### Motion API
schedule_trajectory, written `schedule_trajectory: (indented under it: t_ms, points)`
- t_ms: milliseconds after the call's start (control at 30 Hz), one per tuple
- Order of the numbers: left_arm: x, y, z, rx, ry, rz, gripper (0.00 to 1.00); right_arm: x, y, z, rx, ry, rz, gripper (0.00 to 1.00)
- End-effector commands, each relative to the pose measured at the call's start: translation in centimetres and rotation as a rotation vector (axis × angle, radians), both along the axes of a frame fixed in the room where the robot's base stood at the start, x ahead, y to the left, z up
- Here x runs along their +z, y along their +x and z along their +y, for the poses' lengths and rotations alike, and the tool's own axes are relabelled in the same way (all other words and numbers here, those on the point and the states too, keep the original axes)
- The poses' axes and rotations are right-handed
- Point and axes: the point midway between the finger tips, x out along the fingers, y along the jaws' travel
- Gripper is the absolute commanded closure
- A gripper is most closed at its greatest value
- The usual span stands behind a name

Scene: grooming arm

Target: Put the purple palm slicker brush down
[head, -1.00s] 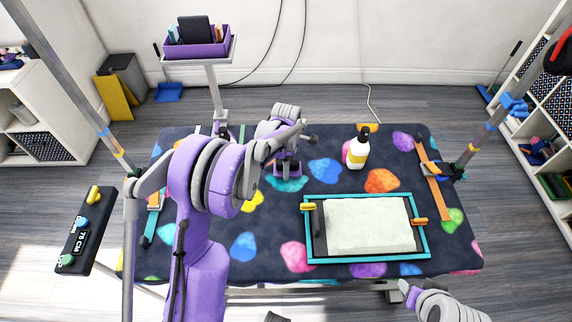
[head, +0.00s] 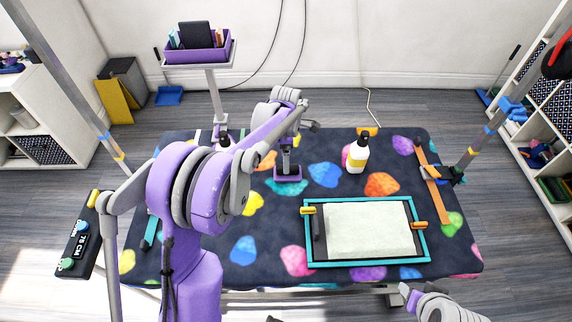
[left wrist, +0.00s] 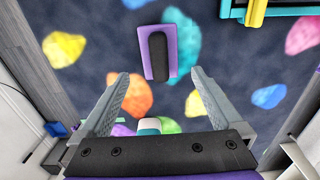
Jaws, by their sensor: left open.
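The purple palm slicker brush (head: 288,179) lies on the patterned grooming table (head: 335,285), left of the framed tray. In the left wrist view the brush (left wrist: 147,62) shows a purple pad with a black handle along its middle. My left gripper (left wrist: 160,82) is open and empty, with the brush beyond its fingertips and apart from them. In the head view my left arm partly hides the gripper. A part of my right arm (head: 440,306) shows at the lower right edge; its jaws cannot be made out.
A teal-framed tray (head: 309,244) with a pale towel (head: 368,228) lies at right. A white pump bottle (head: 357,157) stands behind it. Another dark-topped bottle (head: 223,142) is partly behind my left arm. A purple caddy (head: 198,54) stands on a post at the back.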

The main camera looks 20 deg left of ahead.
Motion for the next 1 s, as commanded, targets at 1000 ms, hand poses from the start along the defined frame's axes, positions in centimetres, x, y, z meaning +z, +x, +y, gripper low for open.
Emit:
schedule_trajectory:
  t_ms: [1000]
  points:
    - [9.1,-20.5,-6.4,-1.475,0.271,-0.271,0.0,0.3,0.1,0.0,0.0,0.0,-0.002,0.5]
